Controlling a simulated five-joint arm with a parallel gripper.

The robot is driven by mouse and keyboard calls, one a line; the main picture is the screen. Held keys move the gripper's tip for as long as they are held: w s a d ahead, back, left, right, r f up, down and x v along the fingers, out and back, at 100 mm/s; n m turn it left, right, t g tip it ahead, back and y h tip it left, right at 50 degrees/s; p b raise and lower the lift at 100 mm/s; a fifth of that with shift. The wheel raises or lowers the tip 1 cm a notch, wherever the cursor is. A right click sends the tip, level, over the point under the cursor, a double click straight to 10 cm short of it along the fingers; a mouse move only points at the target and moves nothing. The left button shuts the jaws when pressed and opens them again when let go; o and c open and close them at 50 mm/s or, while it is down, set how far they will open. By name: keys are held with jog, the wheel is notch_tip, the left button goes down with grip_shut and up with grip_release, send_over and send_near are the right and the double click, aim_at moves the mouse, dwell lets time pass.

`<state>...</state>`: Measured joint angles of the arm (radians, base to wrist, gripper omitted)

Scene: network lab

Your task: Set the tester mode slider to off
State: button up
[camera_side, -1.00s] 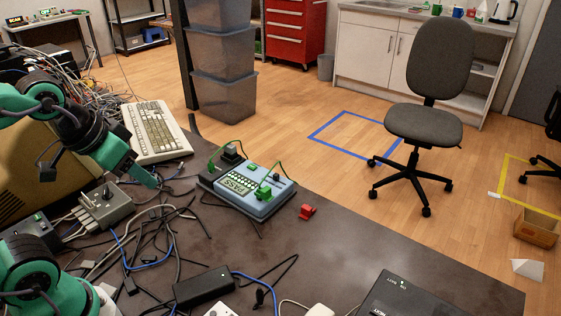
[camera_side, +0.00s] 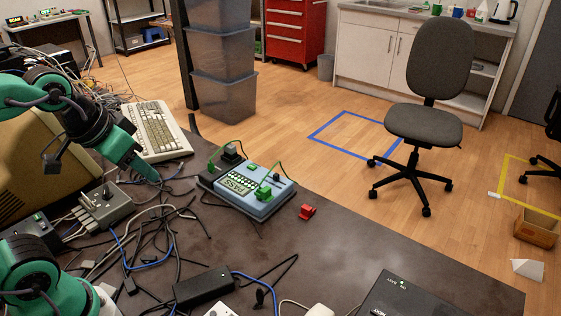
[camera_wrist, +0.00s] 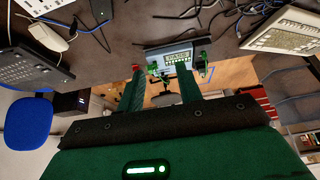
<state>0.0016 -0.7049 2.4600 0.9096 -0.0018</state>
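The tester (camera_side: 255,188) is a light blue box with a display reading PASS, green plugs and cables, lying on the dark bench. It also shows in the wrist view (camera_wrist: 173,50), small and ahead of the fingers. The mode slider is too small to make out, so I cannot tell its setting. My gripper (camera_side: 155,179) is above the bench, left of the tester and apart from it. In the wrist view the two green fingers of my gripper (camera_wrist: 160,72) stand apart with nothing between them.
A beige keyboard (camera_side: 156,131) lies behind my gripper. A grey switch box (camera_side: 104,206) and many loose cables are to the left. A red piece (camera_side: 307,212) sits right of the tester, near the bench edge. A black adapter (camera_side: 204,287) lies in front. Bench between adapter and tester is mostly clear.

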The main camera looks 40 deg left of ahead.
jog(key=w+r+g, duration=0.1)
jog(key=w+r, duration=0.2)
jog(key=w, duration=0.5)
jog(key=g, duration=0.4)
send_over(276, 174)
notch_tip(276, 174, down, 16)
jog(key=shift+r, duration=0.15)
jog(key=shift+f, duration=3.9)
